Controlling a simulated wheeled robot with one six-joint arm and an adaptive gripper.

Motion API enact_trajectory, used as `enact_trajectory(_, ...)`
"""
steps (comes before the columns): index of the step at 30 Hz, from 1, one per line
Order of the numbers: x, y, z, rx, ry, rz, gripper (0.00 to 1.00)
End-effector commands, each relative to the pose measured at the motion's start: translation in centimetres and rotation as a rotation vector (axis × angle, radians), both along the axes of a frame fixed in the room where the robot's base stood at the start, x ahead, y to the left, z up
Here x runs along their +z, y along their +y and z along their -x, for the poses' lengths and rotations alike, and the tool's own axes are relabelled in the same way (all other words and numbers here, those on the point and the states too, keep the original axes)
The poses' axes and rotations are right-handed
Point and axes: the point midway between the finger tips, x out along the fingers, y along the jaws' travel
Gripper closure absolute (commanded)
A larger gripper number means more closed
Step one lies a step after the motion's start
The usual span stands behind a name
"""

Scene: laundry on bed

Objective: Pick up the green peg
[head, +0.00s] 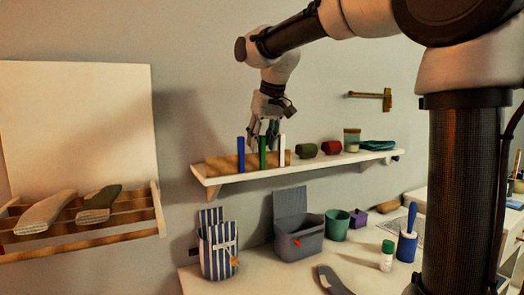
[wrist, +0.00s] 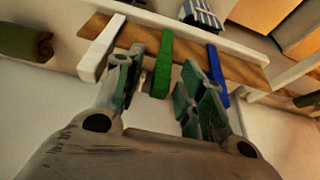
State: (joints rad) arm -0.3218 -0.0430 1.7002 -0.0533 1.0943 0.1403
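The green peg (head: 262,153) stands upright on the wall shelf, between a blue peg (head: 241,154) on its left and a white peg (head: 282,150) on its right. My gripper (head: 268,130) points down just above and behind the green peg in the head view. In the wrist view, the green peg (wrist: 164,62) shows between the two spread fingers of my gripper (wrist: 160,80), with a gap on each side. The fingers are open and hold nothing. The white peg (wrist: 100,48) lies beyond the left finger, the blue peg (wrist: 216,72) beyond the right.
The pegs stand by a wooden board (head: 222,166) on the shelf (head: 330,160). Green and red rolls (head: 331,147), a jar (head: 352,139) and a folded teal cloth (head: 378,145) sit to the right. A grey bin (head: 298,240) stands on the surface below.

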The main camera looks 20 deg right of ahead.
Motion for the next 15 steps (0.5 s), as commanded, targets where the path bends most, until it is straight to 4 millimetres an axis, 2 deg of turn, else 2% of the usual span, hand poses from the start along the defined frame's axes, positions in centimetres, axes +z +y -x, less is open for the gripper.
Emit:
enact_trajectory(1, 0.01, 0.0, 0.0, 0.0, 0.0, 0.0, 0.63)
enact_trajectory(7, 0.02, 0.0, 0.02, 0.0, 0.0, 0.0, 0.95)
enact_trajectory(15, 0.03, -0.01, 0.02, 0.0, 0.0, 0.0, 0.96)
